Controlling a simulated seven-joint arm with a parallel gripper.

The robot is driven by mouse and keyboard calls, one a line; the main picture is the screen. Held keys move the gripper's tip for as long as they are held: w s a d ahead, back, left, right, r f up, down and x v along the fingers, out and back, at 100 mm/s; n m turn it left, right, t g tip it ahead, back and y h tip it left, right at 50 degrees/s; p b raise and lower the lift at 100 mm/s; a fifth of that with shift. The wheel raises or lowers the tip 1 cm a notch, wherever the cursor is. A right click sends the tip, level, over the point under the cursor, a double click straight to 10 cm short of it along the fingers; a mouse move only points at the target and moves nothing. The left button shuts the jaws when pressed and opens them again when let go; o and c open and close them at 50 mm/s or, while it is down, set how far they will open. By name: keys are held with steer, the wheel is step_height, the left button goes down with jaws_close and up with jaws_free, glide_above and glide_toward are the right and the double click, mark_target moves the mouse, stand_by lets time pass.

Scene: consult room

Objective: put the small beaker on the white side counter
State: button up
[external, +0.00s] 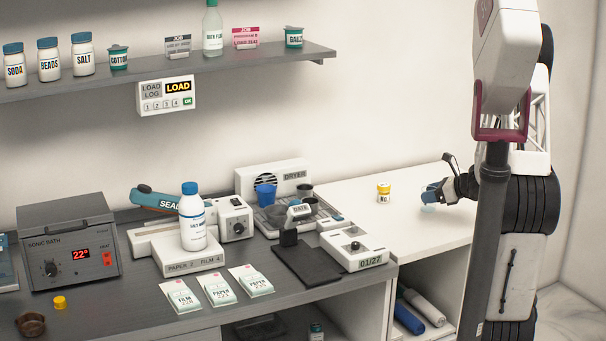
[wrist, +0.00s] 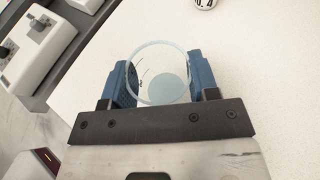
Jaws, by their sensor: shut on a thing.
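The small beaker (wrist: 160,75) is clear glass with a round rim and sits between the two blue finger pads of my gripper (wrist: 161,82) in the wrist view. My gripper is shut on it. In the external view my gripper (external: 436,195) is at the right part of the white side counter (external: 345,192), with the beaker (external: 428,208) showing faintly at the fingers. The beaker is over the counter top and low to it. I cannot tell whether its base touches the surface.
A small yellow-capped jar (external: 383,192) stands on the white counter left of my gripper. The dark bench (external: 230,312) to the left holds a dryer (external: 273,178), a dated device (external: 353,247) and a sonic bath (external: 68,247). The white counter around the beaker is mostly clear.

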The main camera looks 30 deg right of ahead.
mark_target(430, 205)
steer(key=shift+f, duration=0.1)
steer(key=shift+f, duration=1.95)
steer(key=shift+f, duration=0.15)
steer(key=o, duration=0.9)
steer(key=shift+r, duration=0.2)
steer(key=v, duration=1.2)
